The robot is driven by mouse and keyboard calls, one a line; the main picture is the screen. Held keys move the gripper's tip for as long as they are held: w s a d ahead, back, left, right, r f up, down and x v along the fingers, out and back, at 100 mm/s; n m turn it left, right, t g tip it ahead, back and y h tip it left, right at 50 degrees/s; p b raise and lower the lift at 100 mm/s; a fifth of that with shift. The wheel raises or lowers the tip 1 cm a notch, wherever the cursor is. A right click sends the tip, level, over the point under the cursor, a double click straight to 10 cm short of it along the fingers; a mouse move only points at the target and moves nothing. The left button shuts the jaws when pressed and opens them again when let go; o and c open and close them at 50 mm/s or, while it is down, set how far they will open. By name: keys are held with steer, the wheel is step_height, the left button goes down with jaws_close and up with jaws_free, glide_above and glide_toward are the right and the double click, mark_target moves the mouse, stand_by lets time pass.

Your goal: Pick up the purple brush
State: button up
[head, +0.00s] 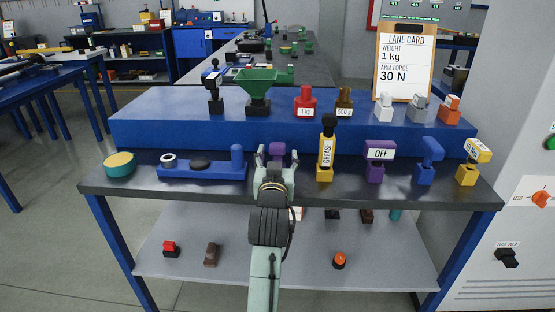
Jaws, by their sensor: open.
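A purple item (277,149), which may be the purple brush, stands on the dark tabletop straight beyond my gripper. Only its upper part shows; the gripper hides the rest, so its full shape cannot be told. My gripper (277,160) is open and points away from the camera, with one finger on each side of the purple item in the picture. I cannot tell whether the fingers touch it or are still short of it. A second purple block (376,172) stands to the right with a white OFF label.
A yellow GREASE bottle (326,153) stands close right of my gripper. A blue fixture (208,172) and green-yellow tub (120,164) are to the left. A raised blue shelf (180,120) behind carries weights, a green funnel (258,84) and the lane card (404,62).

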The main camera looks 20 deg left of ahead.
jaws_close()
stand_by(0.8)
steer(key=shift+r, duration=0.55)
step_height(320, 180, up, 2)
steer(key=shift+r, duration=0.1)
steer(key=b+v, duration=0.2)
steer(key=v, duration=0.7)
steer(key=b, duration=1.3)
glide_toward(277, 150)
steer(key=shift+s+d+r, duration=0.3)
steer(key=shift+s+r, duration=0.05)
steer(key=shift+s, duration=0.35)
steer(key=shift+s+d+r, duration=0.3)
steer(key=shift+s, duration=0.4)
steer(key=shift+s+d+r, duration=0.25)
steer(key=shift+s+r, duration=0.1)
steer(key=shift+s, duration=0.35)
